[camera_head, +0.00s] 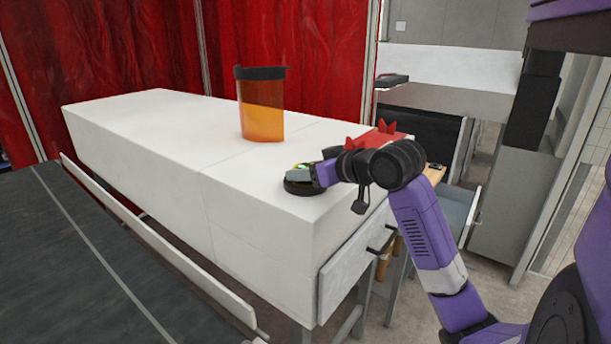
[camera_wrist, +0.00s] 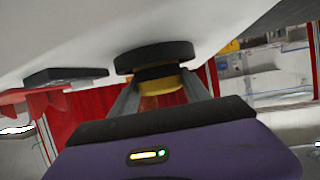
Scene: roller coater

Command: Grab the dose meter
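A round black device with a yellow part (camera_head: 300,187), which looks like the dose meter, sits on the near right end of the white counter. In the wrist view its black disc (camera_wrist: 155,56) is against the white surface. The yellow part (camera_wrist: 158,85) shows between the two grey fingers. My gripper (camera_head: 316,174) reaches in from the right, low over the counter. In the wrist view the fingers of my gripper (camera_wrist: 160,90) stand apart on either side of the device's neck. Whether they press on it cannot be told.
An orange bottle with a dark lid (camera_head: 262,105) stands farther back on the white counter (camera_head: 150,115). A red spiked object (camera_head: 385,128) is behind my wrist. A drawer with a dark handle (camera_head: 350,262) is below the counter's right end. The counter's left part is clear.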

